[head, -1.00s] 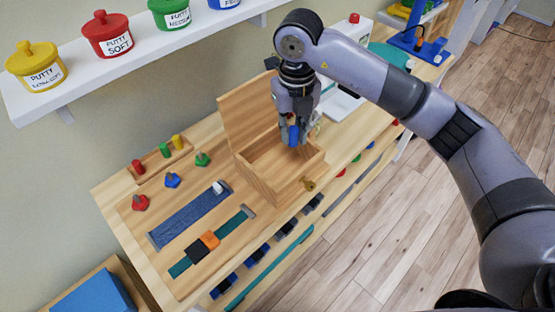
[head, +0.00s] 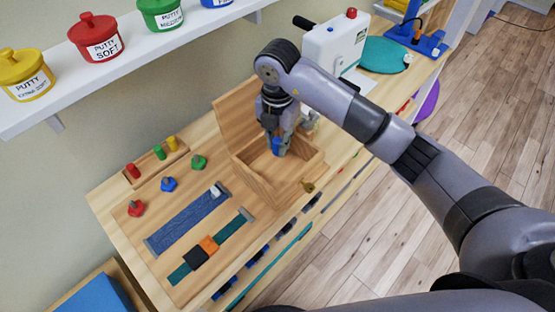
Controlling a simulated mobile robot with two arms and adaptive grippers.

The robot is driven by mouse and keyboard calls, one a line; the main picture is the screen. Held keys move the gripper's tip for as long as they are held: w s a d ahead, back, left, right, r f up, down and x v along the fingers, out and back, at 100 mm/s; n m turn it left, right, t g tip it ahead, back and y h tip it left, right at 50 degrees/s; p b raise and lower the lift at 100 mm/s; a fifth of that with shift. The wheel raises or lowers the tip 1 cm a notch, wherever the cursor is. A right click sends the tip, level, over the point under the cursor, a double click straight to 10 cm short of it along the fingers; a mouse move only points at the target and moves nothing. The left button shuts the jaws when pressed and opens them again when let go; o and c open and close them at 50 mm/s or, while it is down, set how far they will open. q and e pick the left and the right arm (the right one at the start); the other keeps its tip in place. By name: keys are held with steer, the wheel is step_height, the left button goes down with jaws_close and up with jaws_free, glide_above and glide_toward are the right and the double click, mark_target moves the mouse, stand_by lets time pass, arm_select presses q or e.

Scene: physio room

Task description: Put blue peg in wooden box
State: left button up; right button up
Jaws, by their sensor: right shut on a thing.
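The blue peg (head: 277,146) is held upright between the fingers of my right gripper (head: 278,137). My right gripper is shut on it and points down into the opening of the wooden box (head: 268,191). The box stands on the wooden table with its lid (head: 234,112) raised at the back. The peg's lower end is over or inside the box; I cannot tell if it touches the floor of the box. My left gripper is not in view.
A rack with red, green and yellow pegs (head: 158,153) stands left of the box. Coloured knobs, a blue strip (head: 188,220) and a teal strap (head: 190,264) lie in front. A shelf (head: 110,82) with putty pots overhangs the back. A white machine (head: 333,43) stands at right.

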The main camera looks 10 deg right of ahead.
mark_target(278, 171)
step_height(278, 171, down, 8)
steer(key=shift+r+p, duration=0.1)
steer(key=shift+p, duration=0.45)
steer(key=shift+f, duration=0.25)
steer(key=shift+f, duration=0.2)
steer(key=o, duration=0.9)
steer(key=shift+r, duration=0.1)
